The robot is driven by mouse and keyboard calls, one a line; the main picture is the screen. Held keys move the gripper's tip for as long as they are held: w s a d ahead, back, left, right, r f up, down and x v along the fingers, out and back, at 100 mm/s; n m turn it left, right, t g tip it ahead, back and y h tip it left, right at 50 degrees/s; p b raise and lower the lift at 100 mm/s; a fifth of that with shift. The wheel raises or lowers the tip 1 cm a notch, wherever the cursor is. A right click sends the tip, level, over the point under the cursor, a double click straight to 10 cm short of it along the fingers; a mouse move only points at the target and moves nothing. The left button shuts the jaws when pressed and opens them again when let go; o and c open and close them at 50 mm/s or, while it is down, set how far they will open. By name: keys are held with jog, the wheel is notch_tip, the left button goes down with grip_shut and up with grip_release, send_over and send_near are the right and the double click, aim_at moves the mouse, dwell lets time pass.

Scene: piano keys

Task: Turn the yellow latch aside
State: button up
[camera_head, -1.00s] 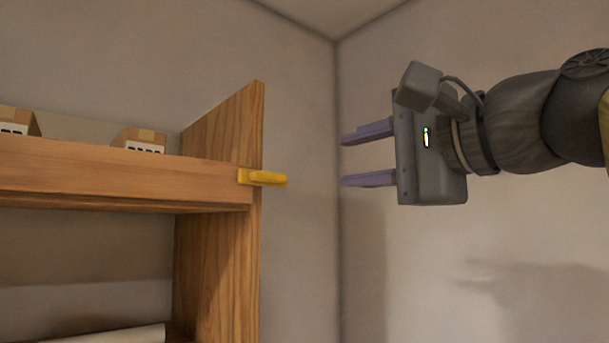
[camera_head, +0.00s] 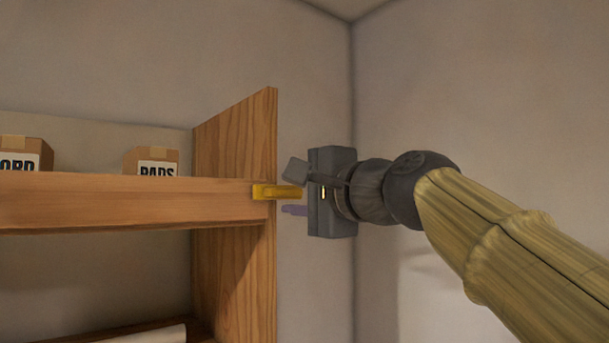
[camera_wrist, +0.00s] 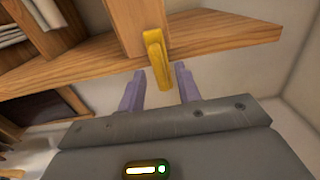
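The yellow latch (camera_head: 278,191) is fixed at the right end of the shelf's front board, by the upright side panel. It lies level in the head view and sticks out to the right past the panel. In the wrist view the latch (camera_wrist: 157,58) points down toward the space between my two purple fingers. My gripper (camera_wrist: 160,88) is open and empty, with one finger on each side of the latch's line. In the head view my gripper (camera_head: 294,210) is just right of the latch, and one finger is hidden. I cannot tell whether a finger touches the latch.
The wooden shelf board (camera_head: 120,200) runs left from the latch. The side panel (camera_head: 235,145) rises above it. Two boxes (camera_head: 151,161) (camera_head: 24,155) stand on the shelf. The plain wall to the right is clear apart from my arm.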

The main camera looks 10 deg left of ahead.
jog(key=shift+x, duration=0.8)
jog(key=shift+s, duration=0.1)
grip_shut()
